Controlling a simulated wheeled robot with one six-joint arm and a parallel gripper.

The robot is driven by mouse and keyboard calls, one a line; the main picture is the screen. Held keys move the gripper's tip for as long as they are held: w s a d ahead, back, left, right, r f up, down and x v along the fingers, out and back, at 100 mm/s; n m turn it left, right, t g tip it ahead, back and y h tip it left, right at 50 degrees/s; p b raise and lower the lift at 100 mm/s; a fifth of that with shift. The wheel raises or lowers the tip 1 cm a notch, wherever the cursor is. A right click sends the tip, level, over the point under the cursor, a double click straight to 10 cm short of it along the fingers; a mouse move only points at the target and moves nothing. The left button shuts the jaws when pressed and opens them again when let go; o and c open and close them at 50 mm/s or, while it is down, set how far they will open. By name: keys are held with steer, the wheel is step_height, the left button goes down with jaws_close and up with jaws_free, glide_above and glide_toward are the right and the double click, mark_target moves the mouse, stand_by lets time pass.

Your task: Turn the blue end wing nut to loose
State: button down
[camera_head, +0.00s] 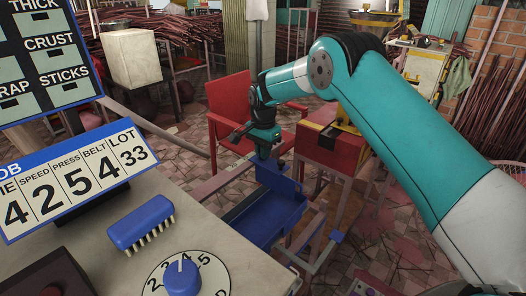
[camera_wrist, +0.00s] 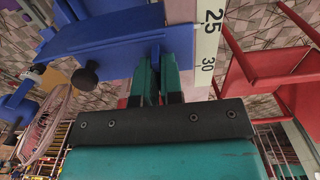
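My gripper (camera_head: 264,152) points down at the upper edge of a blue end plate (camera_head: 279,181), which stands at the far end of a blue trough. In the wrist view my gripper's two green fingers (camera_wrist: 157,78) are close together with a narrow gap, and their tips meet the blue plate (camera_wrist: 110,40). A small dark blue part seems to lie between the tips, but I cannot tell whether they grip it. A dark round knob (camera_wrist: 86,75) sits left of the fingers. I cannot make out the wing nut's shape or how tight it is.
A white scale strip (camera_wrist: 208,45) marked 25 and 30 runs right of the fingers. A red chair (camera_head: 232,110) stands behind the gripper, and a red box (camera_head: 333,148) stands to its right. A console with a blue dial (camera_head: 182,277) fills the near left.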

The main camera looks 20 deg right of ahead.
steer(key=shift+n, duration=0.4)
steer(key=n, duration=0.3)
steer(key=shift+p, duration=0.4)
steer(key=n, duration=0.3)
steer(key=shift+r+n, duration=0.1)
steer(key=shift+n, duration=0.3)
steer(key=n, duration=0.3)
steer(key=shift+n+p, duration=0.3)
steer(key=n, duration=1.1)
steer(key=shift+n, duration=0.4)
steer(key=n, duration=0.6)
steer(key=shift+n, duration=0.4)
